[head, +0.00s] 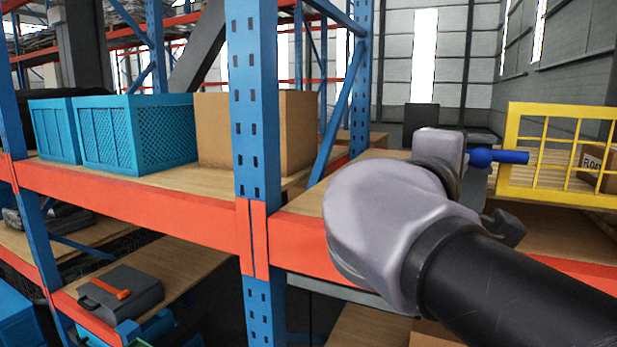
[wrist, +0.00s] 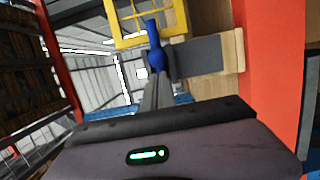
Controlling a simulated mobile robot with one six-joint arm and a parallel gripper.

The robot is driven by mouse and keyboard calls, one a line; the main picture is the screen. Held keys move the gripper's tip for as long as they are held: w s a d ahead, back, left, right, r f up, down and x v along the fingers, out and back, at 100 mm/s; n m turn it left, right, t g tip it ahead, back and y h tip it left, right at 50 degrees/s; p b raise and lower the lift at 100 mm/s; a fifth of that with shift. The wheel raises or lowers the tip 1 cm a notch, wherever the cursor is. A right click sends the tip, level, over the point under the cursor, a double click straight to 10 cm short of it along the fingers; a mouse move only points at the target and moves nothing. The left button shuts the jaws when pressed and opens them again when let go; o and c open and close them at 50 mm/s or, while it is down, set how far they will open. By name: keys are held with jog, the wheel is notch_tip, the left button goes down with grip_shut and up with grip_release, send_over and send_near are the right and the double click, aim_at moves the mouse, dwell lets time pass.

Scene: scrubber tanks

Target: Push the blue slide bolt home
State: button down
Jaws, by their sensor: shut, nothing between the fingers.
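The blue slide bolt (head: 510,157) has a round knob and a short rod lying across the left edge of the yellow mesh gate (head: 507,150). In the wrist view the bolt (wrist: 156,60) lies straight ahead of my gripper (wrist: 155,82), with its rod reaching over the frame of the yellow gate (wrist: 184,18). My gripper is shut and empty, its fingers pointing toward the knob. The fingertips look very close to the knob; I cannot tell whether they touch. In the head view my grey wrist hides the fingers and the area left of the knob.
A dark grey plate (wrist: 205,57) lies beside the knob. A cardboard box (head: 597,168) stands behind the gate. Left of my arm are a blue rack upright (head: 252,100), an orange beam (head: 130,205), blue crates (head: 137,130) and another cardboard box (head: 290,130).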

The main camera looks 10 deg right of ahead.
jog(key=v, duration=1.3)
jog(key=shift+a+b, duration=0.45)
jog(key=shift+s+f, duration=0.1)
jog(key=shift+s, duration=0.05)
jog(key=s+d+f+m+g+y+b, duration=0.2)
jog(key=f+b, duration=0.5)
jog(key=f, duration=1.1)
jog(key=s+d+f+g+y+b, duration=0.1)
jog(key=f+g+y+b, duration=0.45)
jog(key=f, duration=1.15)
jog(key=s+a+f+m+y+b, duration=0.1)
jog(key=a+f+m+y+b, duration=0.1)
jog(key=f+b, duration=0.3)
jog(key=s+a+f+m+t+y+b, duration=0.1)
jog(key=a+f+m+y+b, duration=0.2)
jog(key=f, duration=1.1)
jog(key=s+a+f+m+y+b, duration=0.2)
jog(key=a+f+m+b, duration=0.3)
jog(key=f+b, duration=0.4)
jog(key=shift+a+f+m+y, duration=0.15)
jog(key=shift+f+m+y, duration=0.15)
jog(key=shift+m+y, duration=0.15)
